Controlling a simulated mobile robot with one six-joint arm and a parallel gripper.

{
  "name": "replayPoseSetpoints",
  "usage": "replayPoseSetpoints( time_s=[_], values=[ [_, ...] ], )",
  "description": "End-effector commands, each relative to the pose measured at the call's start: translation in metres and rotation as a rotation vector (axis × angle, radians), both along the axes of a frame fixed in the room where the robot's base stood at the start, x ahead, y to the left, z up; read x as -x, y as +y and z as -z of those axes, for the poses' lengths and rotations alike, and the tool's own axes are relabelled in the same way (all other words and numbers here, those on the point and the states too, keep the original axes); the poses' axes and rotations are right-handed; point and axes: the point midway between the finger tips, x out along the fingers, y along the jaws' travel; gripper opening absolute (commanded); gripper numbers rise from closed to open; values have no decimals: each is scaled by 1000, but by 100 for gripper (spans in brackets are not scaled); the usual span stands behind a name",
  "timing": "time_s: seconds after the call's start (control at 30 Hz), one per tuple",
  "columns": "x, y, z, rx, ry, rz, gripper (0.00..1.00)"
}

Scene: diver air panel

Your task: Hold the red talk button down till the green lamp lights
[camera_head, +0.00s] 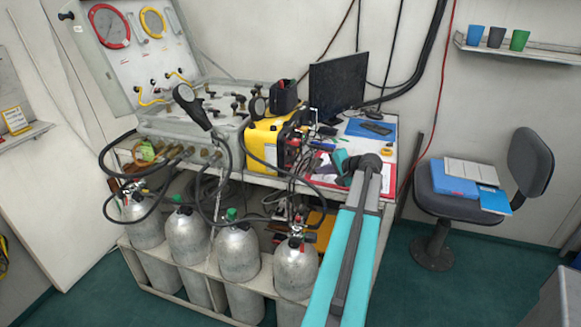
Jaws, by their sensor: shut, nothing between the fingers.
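A yellow box (263,138) with a dark front face stands on the bench, left of my gripper. Small red parts (294,141) show on its right side, but I cannot tell which is the talk button. I cannot make out a lit green lamp on it. My gripper (337,158) is at the end of the teal arm, over the papers and red folder on the bench, right of the yellow box and apart from it. It is shut and empty. Its fingertips are small and partly hidden by the wrist.
A grey valve panel (190,130) with gauges in its lid stands left of the box. Black hoses run down to several grey cylinders (238,252) in front. A monitor (337,80) stands behind. A chair (465,185) is at the right, with open floor around it.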

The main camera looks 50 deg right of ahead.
Motion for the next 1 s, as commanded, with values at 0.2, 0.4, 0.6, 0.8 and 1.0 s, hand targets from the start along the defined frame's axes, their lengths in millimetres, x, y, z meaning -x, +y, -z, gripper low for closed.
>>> replayPoseSetpoints(
  time_s=[0.2, 0.4, 0.6, 0.8, 1.0],
  values=[
    [1, -1, 0, 0, 1, 1, 0],
    [-6, 1, 0, 0, 1, 1, 0],
    [-20, 6, 0, 0, 1, 1, 0],
    [-39, 12, 0, -1, 2, 2, 0],
    [-57, 18, 0, -1, 1, 2, 0]
  ],
)
